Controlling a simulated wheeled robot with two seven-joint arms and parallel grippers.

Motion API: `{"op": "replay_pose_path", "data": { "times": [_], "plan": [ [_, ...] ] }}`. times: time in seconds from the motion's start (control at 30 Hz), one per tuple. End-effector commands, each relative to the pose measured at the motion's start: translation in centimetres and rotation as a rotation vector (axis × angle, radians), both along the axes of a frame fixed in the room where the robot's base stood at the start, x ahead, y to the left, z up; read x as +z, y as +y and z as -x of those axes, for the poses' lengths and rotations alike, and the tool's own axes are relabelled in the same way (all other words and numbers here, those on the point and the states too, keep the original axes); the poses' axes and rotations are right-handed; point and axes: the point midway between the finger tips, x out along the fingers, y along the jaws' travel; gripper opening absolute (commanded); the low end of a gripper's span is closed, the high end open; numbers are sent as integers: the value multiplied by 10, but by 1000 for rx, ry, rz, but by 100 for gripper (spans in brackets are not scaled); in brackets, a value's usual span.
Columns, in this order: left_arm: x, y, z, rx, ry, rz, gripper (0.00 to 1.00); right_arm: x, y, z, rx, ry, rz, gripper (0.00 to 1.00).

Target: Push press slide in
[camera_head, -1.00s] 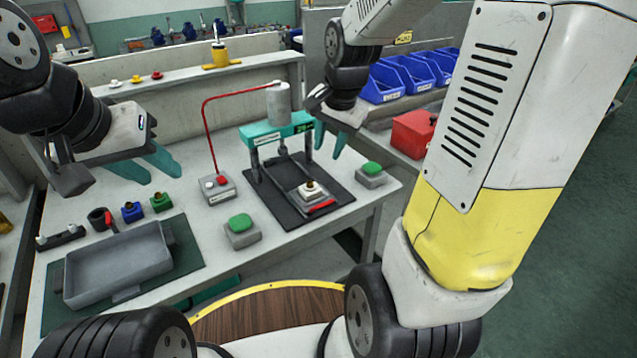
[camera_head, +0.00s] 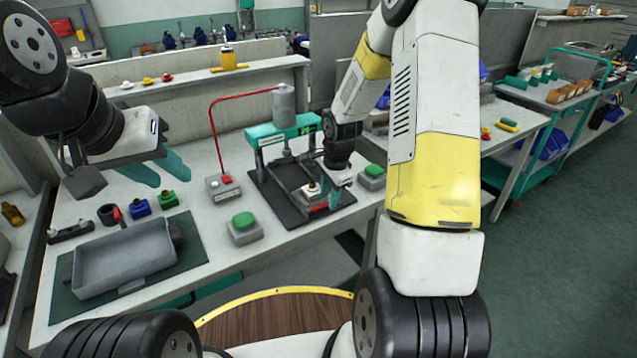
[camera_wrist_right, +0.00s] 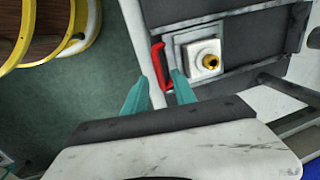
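The press (camera_head: 284,138) has a teal head over a black base plate on the bench. Its slide (camera_head: 309,190) is out toward the front, carrying a light block with a brass-coloured fitting; these also show in the right wrist view (camera_wrist_right: 184,50). The slide's red handle (camera_wrist_right: 158,66) is at its front end. My right gripper (camera_wrist_right: 163,82) is open, with its teal fingers at the handle, one on each side as seen from the wrist; contact cannot be told. My left gripper (camera_head: 160,172) is open and empty above the left of the bench.
Two green buttons (camera_head: 243,221) (camera_head: 373,171) on grey boxes flank the press. A grey tray (camera_head: 125,262) lies at the left, with small blue and green parts behind it. A red bent pole (camera_head: 213,130) stands left of the press.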

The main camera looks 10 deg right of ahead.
Motion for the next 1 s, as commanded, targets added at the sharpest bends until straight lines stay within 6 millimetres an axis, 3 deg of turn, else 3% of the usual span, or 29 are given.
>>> {"op": "replay_pose_path", "data": {
  "times": [0.37,0.4,0.57,1.0],
  "plan": [
    [0,0,0,0,0,0,36,-10,1,-2,0,-1,0,32],
    [0,0,0,0,0,0,36,-10,1,-2,0,0,0,30],
    [0,0,0,0,0,0,36,-10,1,-2,0,0,0,0],
    [0,0,0,0,0,0,36,-10,1,-2,1,-1,0,0]
  ]
}}
